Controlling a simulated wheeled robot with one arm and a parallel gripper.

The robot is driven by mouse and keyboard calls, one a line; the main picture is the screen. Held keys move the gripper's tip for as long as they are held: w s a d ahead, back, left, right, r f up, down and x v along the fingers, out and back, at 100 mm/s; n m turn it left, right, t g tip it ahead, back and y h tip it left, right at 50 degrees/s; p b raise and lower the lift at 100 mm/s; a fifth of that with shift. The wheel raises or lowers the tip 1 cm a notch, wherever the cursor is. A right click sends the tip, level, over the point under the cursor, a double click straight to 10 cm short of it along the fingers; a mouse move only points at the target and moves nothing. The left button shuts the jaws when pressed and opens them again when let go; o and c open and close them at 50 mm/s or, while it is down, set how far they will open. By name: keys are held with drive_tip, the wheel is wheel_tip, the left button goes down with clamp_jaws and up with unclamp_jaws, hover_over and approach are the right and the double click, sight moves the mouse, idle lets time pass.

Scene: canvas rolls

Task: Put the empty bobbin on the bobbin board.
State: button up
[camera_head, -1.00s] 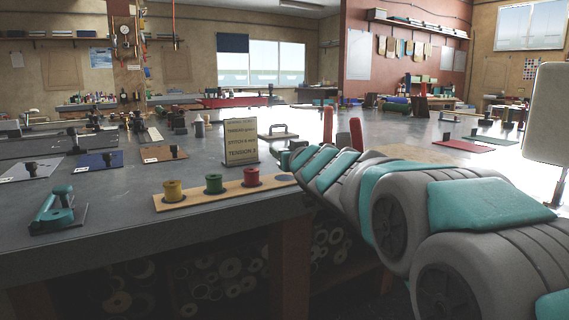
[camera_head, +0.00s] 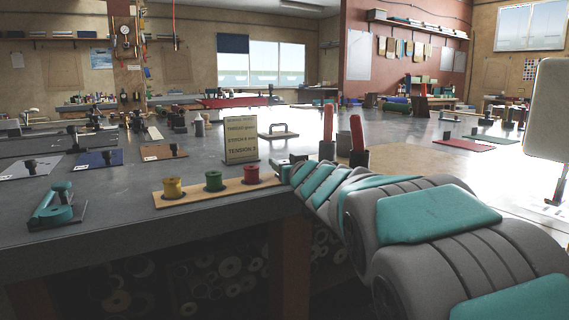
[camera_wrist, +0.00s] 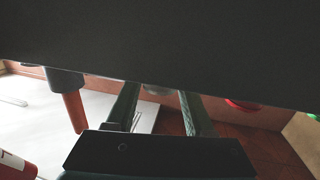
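The bobbin board (camera_head: 205,193) is a tan strip near the front edge of the grey bench. It carries a yellow bobbin (camera_head: 173,188), a green bobbin (camera_head: 213,181) and a red bobbin (camera_head: 251,175). My gripper (camera_head: 287,166) is at the board's right end, beside the red bobbin, and hides that end. In the wrist view its two fingers (camera_wrist: 160,108) are apart, with a small pale grey thing between them, seemingly the empty bobbin (camera_wrist: 158,90). A large dark surface hides the fingertips and most of this bobbin. The red bobbin (camera_wrist: 241,105) also shows at right.
A sign (camera_head: 241,146) stands just behind the board. Two red-handled tools (camera_head: 356,133) stand in dark holders to the right of my gripper. A teal device (camera_head: 57,205) sits at the front left. Bench space between it and the board is clear.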

drive_tip(key=o, duration=0.3)
drive_tip(key=shift+r, duration=0.25)
drive_tip(key=v, duration=1.2)
drive_tip(key=shift+f, duration=0.15)
